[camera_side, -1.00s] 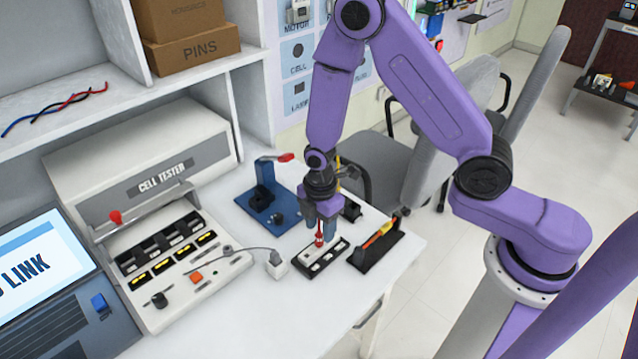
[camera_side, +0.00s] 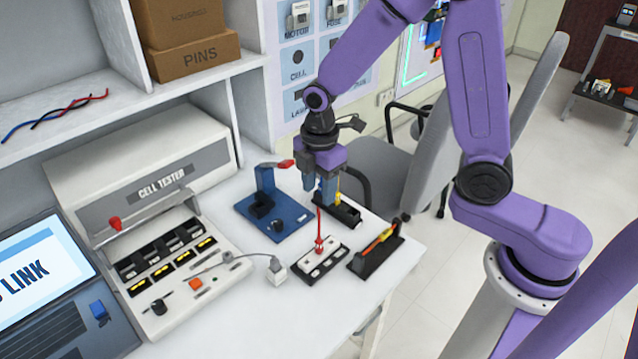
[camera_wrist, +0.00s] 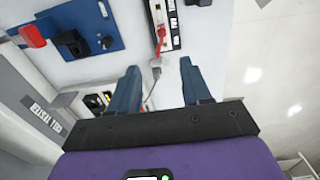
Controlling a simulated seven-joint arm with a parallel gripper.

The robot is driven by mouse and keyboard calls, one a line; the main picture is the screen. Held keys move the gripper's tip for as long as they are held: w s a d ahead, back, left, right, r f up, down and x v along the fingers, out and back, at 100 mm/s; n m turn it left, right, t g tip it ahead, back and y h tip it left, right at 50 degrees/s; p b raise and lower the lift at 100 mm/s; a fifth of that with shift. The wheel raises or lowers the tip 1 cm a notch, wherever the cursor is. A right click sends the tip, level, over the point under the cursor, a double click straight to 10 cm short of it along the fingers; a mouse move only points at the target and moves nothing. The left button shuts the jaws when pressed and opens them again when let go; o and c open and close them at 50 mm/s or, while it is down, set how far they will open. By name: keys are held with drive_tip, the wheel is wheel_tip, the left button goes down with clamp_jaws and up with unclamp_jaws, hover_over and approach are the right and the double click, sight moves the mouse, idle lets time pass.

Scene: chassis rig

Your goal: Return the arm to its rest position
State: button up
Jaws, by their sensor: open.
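My gripper (camera_side: 319,196) hangs above the table with its fingers pointing down. It is open, and the wrist view shows its two blue fingers (camera_wrist: 159,68) wide apart with nothing held between them. A red screwdriver-like tool (camera_side: 319,243) stands upright on a small black-and-white chassis (camera_side: 313,267), below and apart from the fingers. The red tool (camera_wrist: 161,40) and the chassis (camera_wrist: 177,38) also show at the top of the wrist view.
A blue fixture (camera_side: 290,226) with a red handle stands left of the chassis. A black holder with a yellow-orange tool (camera_side: 376,247) is to its right, and another black holder (camera_side: 346,213) lies behind. The cell tester (camera_side: 160,225) fills the left. The front of the table is clear.

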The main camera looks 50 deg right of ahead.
drive_tip(key=shift+s+r, duration=0.1)
drive_tip(key=shift+r, duration=0.15)
drive_tip(key=s+d+r+m, duration=0.1)
drive_tip(key=s+d+r, duration=0.1)
drive_tip(key=s, duration=0.5)
drive_tip(key=s+d+r+m, duration=0.2)
drive_tip(key=s+r, duration=0.1)
drive_tip(key=s, duration=0.5)
drive_tip(key=s+d+r+m, duration=0.2)
drive_tip(key=s, duration=0.6)
drive_tip(key=shift+r, duration=0.2)
idle(0.8)
